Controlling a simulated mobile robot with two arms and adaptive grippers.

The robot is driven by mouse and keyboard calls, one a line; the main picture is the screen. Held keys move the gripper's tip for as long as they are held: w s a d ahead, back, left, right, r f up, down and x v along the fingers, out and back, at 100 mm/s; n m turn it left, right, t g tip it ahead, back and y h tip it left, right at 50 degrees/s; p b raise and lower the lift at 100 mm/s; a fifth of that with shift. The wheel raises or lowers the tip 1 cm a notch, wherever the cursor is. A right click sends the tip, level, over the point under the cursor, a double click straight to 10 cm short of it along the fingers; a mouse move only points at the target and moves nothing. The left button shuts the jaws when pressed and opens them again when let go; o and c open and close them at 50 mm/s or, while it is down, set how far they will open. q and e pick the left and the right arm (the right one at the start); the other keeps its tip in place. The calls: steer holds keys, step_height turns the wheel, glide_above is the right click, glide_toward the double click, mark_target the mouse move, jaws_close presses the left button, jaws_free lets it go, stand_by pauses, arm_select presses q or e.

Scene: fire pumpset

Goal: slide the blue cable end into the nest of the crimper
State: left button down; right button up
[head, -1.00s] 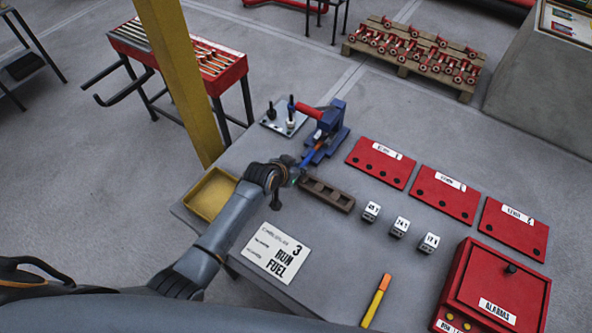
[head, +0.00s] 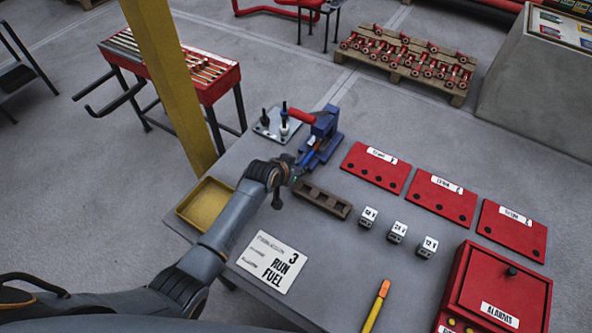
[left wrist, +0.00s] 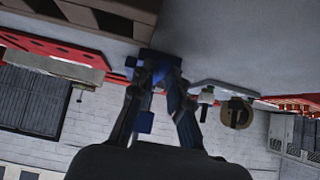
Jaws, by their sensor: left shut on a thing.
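The blue crimper (head: 323,132) with a red handle (head: 301,116) stands near the table's back left edge. My left gripper (head: 294,173) is at the crimper's near side, shut on the blue cable (head: 307,158), whose end points toward the crimper. The gripper covers part of the cable, and I cannot tell whether its tip is inside the nest. In the left wrist view the two fingers of my left gripper (left wrist: 158,72) close together in front of blue parts, with a blue piece (left wrist: 144,122) between them. My right gripper is not in view.
A plate with black and white posts (head: 277,124) stands left of the crimper. A brown slotted block (head: 322,199) lies just right of my gripper. A yellow tray (head: 206,204) is at the left edge. Small labelled blocks (head: 397,232) and red panels (head: 376,168) are to the right.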

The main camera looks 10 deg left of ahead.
arm_select(q)
steer(key=shift+w+d, duration=0.15)
steer(key=shift+w, duration=0.15)
steer(key=c, duration=1.2)
jaws_free()
steer(key=shift+r, duration=0.1)
steer(key=v, duration=1.2)
